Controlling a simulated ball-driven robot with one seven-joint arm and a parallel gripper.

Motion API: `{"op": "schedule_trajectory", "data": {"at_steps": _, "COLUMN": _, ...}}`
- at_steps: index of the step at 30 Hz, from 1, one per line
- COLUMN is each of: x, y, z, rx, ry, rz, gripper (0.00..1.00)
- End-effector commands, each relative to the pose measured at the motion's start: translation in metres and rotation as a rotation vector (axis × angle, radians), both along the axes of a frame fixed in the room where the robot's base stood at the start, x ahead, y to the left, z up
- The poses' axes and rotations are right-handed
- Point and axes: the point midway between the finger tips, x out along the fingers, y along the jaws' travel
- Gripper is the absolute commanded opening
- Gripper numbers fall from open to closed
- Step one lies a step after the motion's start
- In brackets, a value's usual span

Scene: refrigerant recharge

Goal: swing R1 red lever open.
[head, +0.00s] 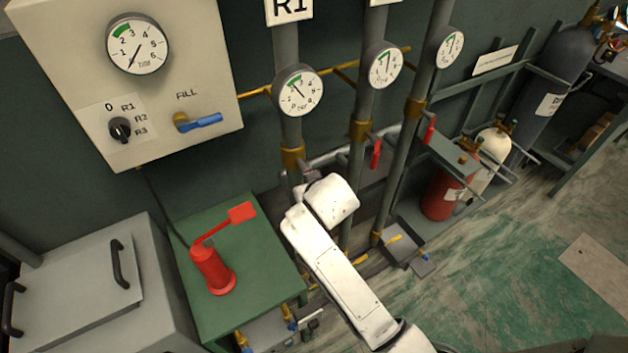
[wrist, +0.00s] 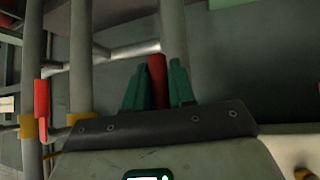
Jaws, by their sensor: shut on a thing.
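The R1 sign (head: 289,9) tops a grey pipe with a round gauge (head: 299,92) and a brass valve (head: 292,157). In the head view my arm's white end covers the area just below this valve, so the lever and fingertips are hidden there. In the wrist view my gripper (wrist: 158,72) has its green fingers on both sides of a red lever (wrist: 157,88), shut on it. The lever's lower end is hidden behind the gripper body. How far the lever is turned cannot be told.
Two neighbouring pipes carry red levers (head: 376,153) (head: 431,130) that hang down. A control box (head: 60,60) with a blue FILL handle (head: 205,121) is at left. A green table (head: 250,255) bears a red hand pump (head: 211,270). Green floor (head: 500,270) is open at right.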

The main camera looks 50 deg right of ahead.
Motion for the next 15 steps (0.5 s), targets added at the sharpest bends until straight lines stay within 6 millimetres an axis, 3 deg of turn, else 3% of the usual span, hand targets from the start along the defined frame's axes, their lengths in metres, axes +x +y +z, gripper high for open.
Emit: {"op": "schedule_trajectory", "data": {"at_steps": 15, "x": 0.0011, "y": 0.0050, "z": -0.0014, "rx": 0.077, "ry": -0.019, "rz": 0.001, "gripper": 0.00}}
